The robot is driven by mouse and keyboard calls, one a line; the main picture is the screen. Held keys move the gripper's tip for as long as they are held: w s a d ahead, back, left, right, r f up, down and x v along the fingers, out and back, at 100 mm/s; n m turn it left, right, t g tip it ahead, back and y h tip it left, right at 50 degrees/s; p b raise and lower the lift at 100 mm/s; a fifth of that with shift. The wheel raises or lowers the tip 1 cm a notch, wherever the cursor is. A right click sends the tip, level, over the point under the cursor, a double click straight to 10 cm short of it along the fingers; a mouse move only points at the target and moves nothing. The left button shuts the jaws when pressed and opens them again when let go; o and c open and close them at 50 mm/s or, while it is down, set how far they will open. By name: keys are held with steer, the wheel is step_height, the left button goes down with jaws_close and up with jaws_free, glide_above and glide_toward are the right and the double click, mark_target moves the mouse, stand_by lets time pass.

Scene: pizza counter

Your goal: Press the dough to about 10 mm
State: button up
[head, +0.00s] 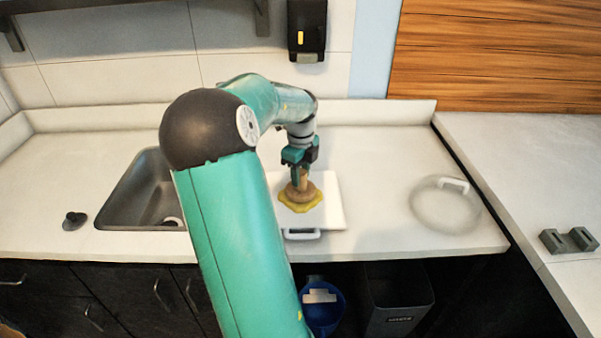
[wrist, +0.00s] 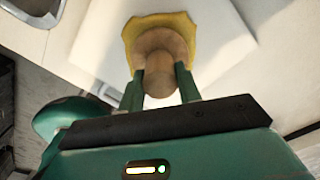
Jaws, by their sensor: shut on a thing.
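My gripper (head: 300,176) is shut on the handle of a round wooden press (head: 302,193). The press stands upright on the yellow dough (head: 287,201), which spreads out around its base in an uneven, flat shape. The dough lies on a white board (head: 330,212) on the counter. In the wrist view the green fingers (wrist: 160,90) flank the wooden handle of the press (wrist: 160,45), and the dough (wrist: 135,35) shows past its disc. The middle of the dough is hidden under the press. Its thickness cannot be read from these views.
A sink (head: 125,200) lies left of the board. A translucent round lid with a white handle (head: 446,210) lies right of it. A dark knob-like object (head: 74,220) sits far left, and a grey block (head: 568,241) on the right counter. A soap dispenser (head: 307,28) hangs behind.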

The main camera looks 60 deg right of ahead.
steer(key=shift+f, duration=0.2)
steer(key=shift+r, duration=0.1)
steer(key=shift+r, duration=3.7)
